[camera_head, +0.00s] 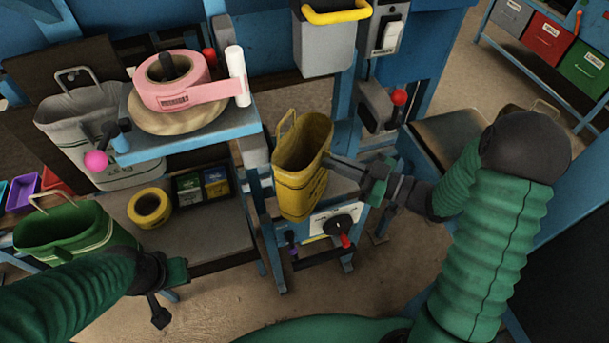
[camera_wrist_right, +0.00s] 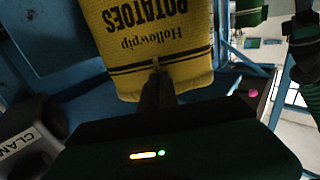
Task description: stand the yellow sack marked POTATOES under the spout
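The yellow sack (camera_head: 298,190) hangs open-mouthed and slightly tilted in the middle of the head view, with a loop handle at its rim. In the right wrist view the sack (camera_wrist_right: 165,45) shows "Hollowpip POTATOES" upside down. A grey chute-like box (camera_head: 324,48) with a yellow rim, perhaps the spout, is above the sack. My left gripper (camera_head: 168,290) is low at the left, away from the sack; its finger gap is unclear.
A blue stand (camera_head: 325,222) with a red-handled dial is below and behind the sack; contact cannot be told. A green sack (camera_head: 72,232) and white sack (camera_head: 85,125) stand left. A blue shelf (camera_head: 190,140) holds pink tape. A red-knobbed lever (camera_head: 398,97) is right of the chute.

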